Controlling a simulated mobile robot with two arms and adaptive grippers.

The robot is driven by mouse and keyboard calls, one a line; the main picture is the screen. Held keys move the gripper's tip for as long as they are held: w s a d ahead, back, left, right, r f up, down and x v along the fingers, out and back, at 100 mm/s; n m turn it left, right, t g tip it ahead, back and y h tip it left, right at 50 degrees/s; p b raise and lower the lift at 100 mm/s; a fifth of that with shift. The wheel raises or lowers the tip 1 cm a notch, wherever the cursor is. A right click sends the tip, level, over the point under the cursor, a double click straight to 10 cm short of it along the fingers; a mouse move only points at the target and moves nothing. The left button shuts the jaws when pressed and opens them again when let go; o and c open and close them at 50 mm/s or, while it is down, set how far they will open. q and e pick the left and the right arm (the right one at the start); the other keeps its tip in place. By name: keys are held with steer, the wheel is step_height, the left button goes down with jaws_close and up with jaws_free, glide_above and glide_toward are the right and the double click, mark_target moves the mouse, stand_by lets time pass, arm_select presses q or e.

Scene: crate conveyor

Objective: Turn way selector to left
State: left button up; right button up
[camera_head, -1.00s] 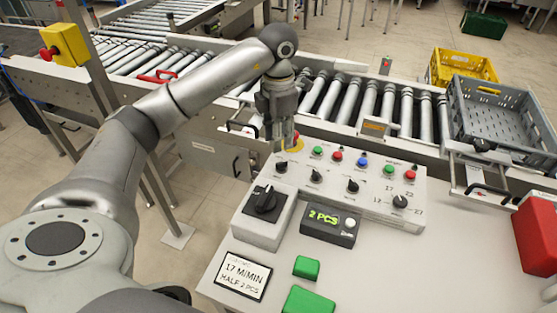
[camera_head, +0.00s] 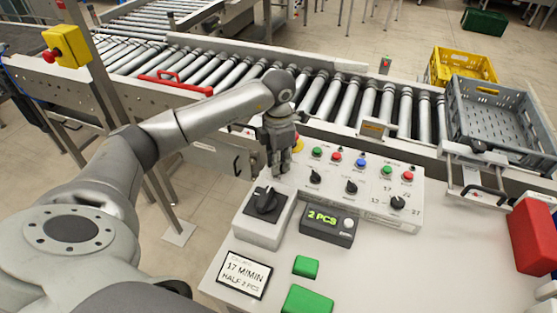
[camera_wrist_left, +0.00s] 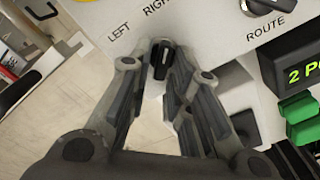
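The way selector, a small black knob (camera_wrist_left: 160,62) by the LEFT and RIGHT labels on the grey control panel (camera_head: 400,221), shows between the fingers in the left wrist view. Its handle points roughly along the fingers there. In the head view my gripper hides it. My left gripper (camera_head: 278,164) points down at the panel's left end. In the left wrist view its fingers (camera_wrist_left: 162,50) are apart, one on each side of the knob; I cannot tell whether they touch it. My right gripper is not in view.
Other knobs, such as the route knob (camera_head: 315,176), and several coloured buttons sit right of the gripper. A box with a large black rotary switch (camera_head: 266,200) and a display reading 2 PCS (camera_head: 327,224) stand in front. The roller conveyor (camera_head: 345,100) runs behind.

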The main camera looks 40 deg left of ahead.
arm_select(q)
jaws_close()
steer(key=shift+n, duration=0.4)
steer(key=n+b, duration=0.1)
steer(key=n, duration=0.2)
steer(key=shift+d, duration=0.1)
steer(key=n+b, duration=0.1)
steer(key=n, duration=0.1)
steer(key=shift+d+n, duration=0.15)
steer(key=shift+n, duration=0.15)
steer(key=n, duration=0.3)
steer(key=shift+d+n+b, duration=0.15)
steer(key=shift+n+b, duration=0.15)
steer(key=shift+n, duration=0.1)
steer(key=n, duration=0.4)
steer(key=shift+w+d, duration=0.1)
steer(key=shift+d, duration=0.05)
steer(key=shift+w+r+n, duration=0.1)
steer(key=shift+n, duration=1.9)
